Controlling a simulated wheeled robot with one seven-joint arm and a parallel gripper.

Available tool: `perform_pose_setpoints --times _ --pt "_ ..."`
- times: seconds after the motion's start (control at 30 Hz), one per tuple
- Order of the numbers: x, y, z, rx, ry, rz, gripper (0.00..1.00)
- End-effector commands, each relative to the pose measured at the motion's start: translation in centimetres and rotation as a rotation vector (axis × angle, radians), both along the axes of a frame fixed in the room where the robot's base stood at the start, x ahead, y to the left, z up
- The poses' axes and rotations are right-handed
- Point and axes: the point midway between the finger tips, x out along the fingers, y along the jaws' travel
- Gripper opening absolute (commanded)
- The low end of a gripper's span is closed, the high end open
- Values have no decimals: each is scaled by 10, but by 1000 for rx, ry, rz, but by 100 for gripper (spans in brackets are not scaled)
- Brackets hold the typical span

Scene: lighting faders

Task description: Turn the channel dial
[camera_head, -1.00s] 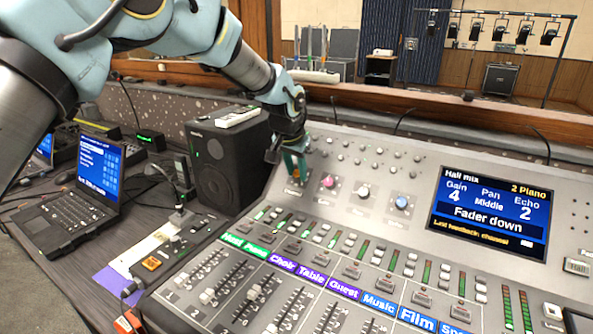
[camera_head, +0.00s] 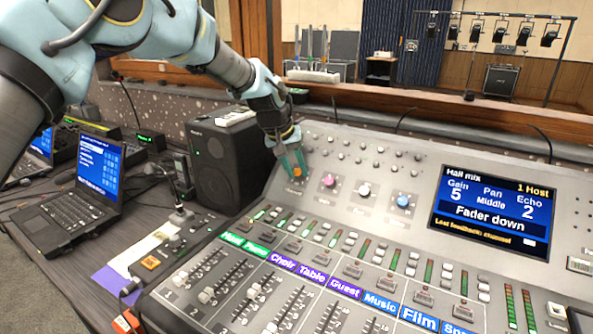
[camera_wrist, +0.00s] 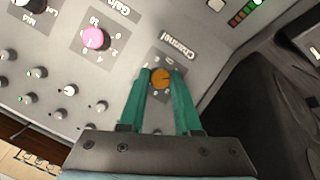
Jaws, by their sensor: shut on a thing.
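The orange channel dial (camera_wrist: 162,78) sits on the mixing console panel, under the printed word "Channel" in the wrist view. My gripper (camera_wrist: 161,80) has its two green fingers on either side of the dial, shut on it. In the head view my gripper (camera_head: 293,172) reaches down to the upper left of the console, with a bit of orange visible between the fingers. The console screen (camera_head: 492,212) reads "Hall mix", "1 Host", Gain 5, Pan Middle, Echo 2 and "Fader down".
A pink gain dial (camera_head: 328,180) is next to the channel dial. A white dial (camera_head: 364,189) and a blue dial (camera_head: 403,201) follow to the right. Rows of faders lie in front. A black speaker (camera_head: 216,165) stands left of the console, near my arm.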

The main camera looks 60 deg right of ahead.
Motion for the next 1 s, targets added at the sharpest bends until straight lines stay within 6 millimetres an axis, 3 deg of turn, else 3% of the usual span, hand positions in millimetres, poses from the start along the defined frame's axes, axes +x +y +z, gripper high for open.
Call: perform_pose_setpoints --times 0.33,0.83,0.87,1.0 --pt "2 0 0 -2 86 100 0" --pt "2 0 1 -3 98 115 0" --pt "2 0 1 -3 98 115 34" --pt "1 0 0 -3 98 115 50"
